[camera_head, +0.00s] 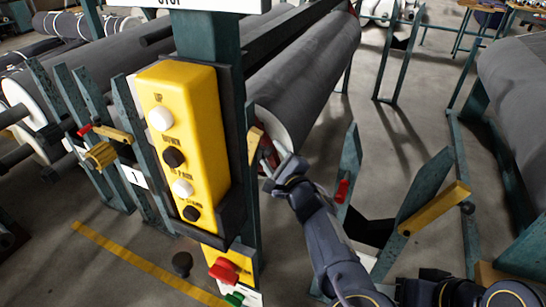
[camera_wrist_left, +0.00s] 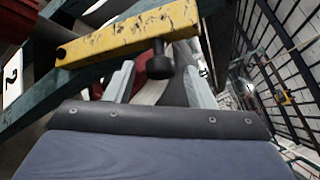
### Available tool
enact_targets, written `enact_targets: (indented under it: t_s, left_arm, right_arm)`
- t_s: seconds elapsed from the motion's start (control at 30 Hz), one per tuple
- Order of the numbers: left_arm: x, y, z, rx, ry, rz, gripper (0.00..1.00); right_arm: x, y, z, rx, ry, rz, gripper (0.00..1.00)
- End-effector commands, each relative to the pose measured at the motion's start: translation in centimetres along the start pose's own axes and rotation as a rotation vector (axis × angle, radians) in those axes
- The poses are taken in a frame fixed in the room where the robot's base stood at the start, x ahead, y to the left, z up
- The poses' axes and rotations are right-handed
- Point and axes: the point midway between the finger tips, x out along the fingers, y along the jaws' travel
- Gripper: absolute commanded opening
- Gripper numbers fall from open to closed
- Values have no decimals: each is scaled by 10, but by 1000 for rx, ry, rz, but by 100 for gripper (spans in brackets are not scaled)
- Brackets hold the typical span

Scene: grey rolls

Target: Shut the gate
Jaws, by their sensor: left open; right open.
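A yellow gate bar (camera_wrist_left: 125,38), scuffed and with a dark knob (camera_wrist_left: 158,62) under its right end, crosses the upper left wrist view. It is raised at a slant on a teal frame. In the head view a small piece of yellow bar (camera_head: 256,143) shows behind the control post, most of it hidden. My left gripper (camera_head: 277,172) is beside it, in front of the roll's end. In the wrist view its two fingers (camera_wrist_left: 160,85) are apart with the bar just beyond them; I cannot tell whether they touch. My right gripper is not seen, only dark arm parts at bottom right.
A yellow control box (camera_head: 184,145) on a teal post stands close at left of my left arm. A grey roll (camera_head: 300,75) lies behind. Another yellow bar (camera_head: 435,207) tilts on a teal stand at right. Bare floor (camera_head: 400,140) lies between the roll stands.

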Motion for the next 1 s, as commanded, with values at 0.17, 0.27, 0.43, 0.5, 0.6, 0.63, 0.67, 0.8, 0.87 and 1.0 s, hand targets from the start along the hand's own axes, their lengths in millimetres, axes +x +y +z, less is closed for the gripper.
enact_targets:
  t_s: [0.17, 0.27, 0.43, 0.5, 0.6, 0.63, 0.67, 0.8, 0.87, 1.0]
  left_arm:
    - [5, 0, 0, 1, 0, 0, 49]
    - [4, 0, 0, 1, 0, 0, 49]
    - [4, 0, 0, 1, 0, 0, 34]
    - [4, 0, 0, 0, 0, 0, 25]
    - [4, 0, 0, 0, 0, 0, 12]
    - [4, 0, 0, 0, 0, 0, 8]
    - [4, 0, 0, 0, 0, 0, 4]
    - [4, 0, 0, 0, 0, 0, 0]
    - [5, 0, 1, -3, 2, 3, 0]
    - [13, -5, 13, -51, 32, 48, 0]
  right_arm:
    - [0, 0, 0, 0, 0, 0, 49]
    - [0, 0, 0, 0, 0, 0, 49]
    - [0, 0, 0, 0, 0, 0, 49]
    - [0, 0, 0, 0, 0, 0, 49]
    - [0, 0, 0, 0, 0, 0, 49]
    - [0, 0, 0, 0, 0, 0, 49]
    - [0, 0, 0, 0, 0, 0, 49]
    - [0, 0, 0, 0, 0, 0, 49]
    - [0, 0, 0, 0, 0, 0, 49]
    - [-5, -2, -2, 0, 0, 0, 49]
